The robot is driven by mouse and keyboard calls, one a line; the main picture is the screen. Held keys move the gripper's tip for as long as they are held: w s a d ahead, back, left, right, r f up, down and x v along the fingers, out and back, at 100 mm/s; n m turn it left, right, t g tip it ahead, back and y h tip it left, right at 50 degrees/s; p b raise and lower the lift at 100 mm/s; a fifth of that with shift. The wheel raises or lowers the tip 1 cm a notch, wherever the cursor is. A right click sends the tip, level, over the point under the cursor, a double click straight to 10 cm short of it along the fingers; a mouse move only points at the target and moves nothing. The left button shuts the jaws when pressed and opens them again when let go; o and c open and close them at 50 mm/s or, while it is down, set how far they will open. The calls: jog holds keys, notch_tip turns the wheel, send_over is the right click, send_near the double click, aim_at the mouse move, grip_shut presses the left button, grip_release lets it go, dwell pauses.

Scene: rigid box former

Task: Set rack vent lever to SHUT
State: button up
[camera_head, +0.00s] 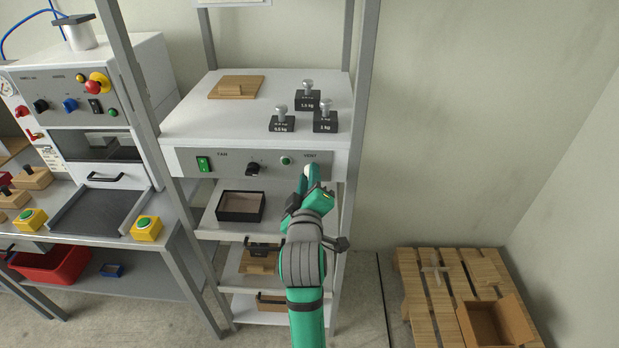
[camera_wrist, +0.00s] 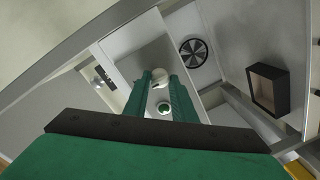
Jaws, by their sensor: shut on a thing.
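The rack vent lever (camera_head: 307,170) is at the right end of the grey control panel (camera_head: 228,164), below the VENT label. Only a pale end of it shows; my fingers cover the rest. My gripper (camera_head: 311,176) is at the lever, with its green fingers closed around it. In the wrist view my gripper (camera_wrist: 162,78) has a pale piece of the lever (camera_wrist: 158,80) between its fingertips. The lever's exact angle and any SHUT marking cannot be made out.
A green lamp (camera_head: 285,160), a black FAN knob (camera_head: 253,169) and a green switch (camera_head: 204,164) are on the same panel. Several weights (camera_head: 325,122) stand above. A dark open box (camera_head: 240,206) sits below. A rack post (camera_head: 358,120) is close on the right.

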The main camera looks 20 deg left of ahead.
jog(key=shift+d+r+n, duration=0.15)
jog(key=shift+r+n, duration=0.15)
dwell(0.4)
jog(key=o, duration=0.9)
jog(key=shift+o, duration=0.6)
jog(key=shift+f, duration=0.15)
